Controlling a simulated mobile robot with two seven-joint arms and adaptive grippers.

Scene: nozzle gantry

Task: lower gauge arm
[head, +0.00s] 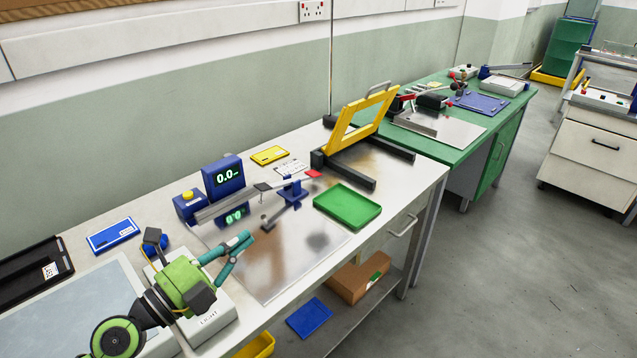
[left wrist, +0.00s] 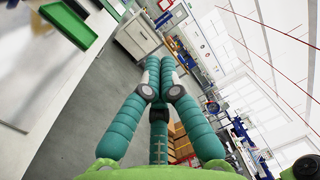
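The gauge is a blue box with a lit display (head: 224,177) on the pale bench, with a yellow button on its left side. A grey bar (head: 228,206) runs right from it. A thin arm with a red tip (head: 313,174) slants up over a small blue stand (head: 292,190); whether it touches the stand I cannot tell. My left gripper (head: 247,240), green with teal fingers, is in front of the gauge, apart from it. My right gripper is out of view.
A shiny metal plate (head: 275,275) lies beneath the gauge, and a green tray (head: 347,205) sits right of it. A yellow frame (head: 361,122) on black rails stands behind. A blue-and-white box (head: 112,234) lies left. The bench front edge is close to my gripper.

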